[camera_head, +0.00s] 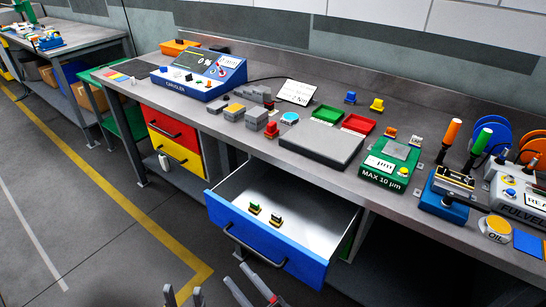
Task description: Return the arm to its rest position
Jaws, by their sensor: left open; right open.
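My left gripper (183,293) shows only its fingertips at the bottom edge, apart and empty, over the floor. My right gripper (237,275) is at the bottom edge to the right of it, fingers apart and empty, just in front of the blue drawer (262,242). The rest of both arms is out of the picture. The drawer is pulled open under the workbench (230,128).
On the bench stand a blue calibrator console (198,78), a grey plate (320,145), green and red trays (327,114) (358,124), a green gauge box (385,168) and a blue fixture (446,192). The open drawer juts out over the floor. Floor at the left is clear.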

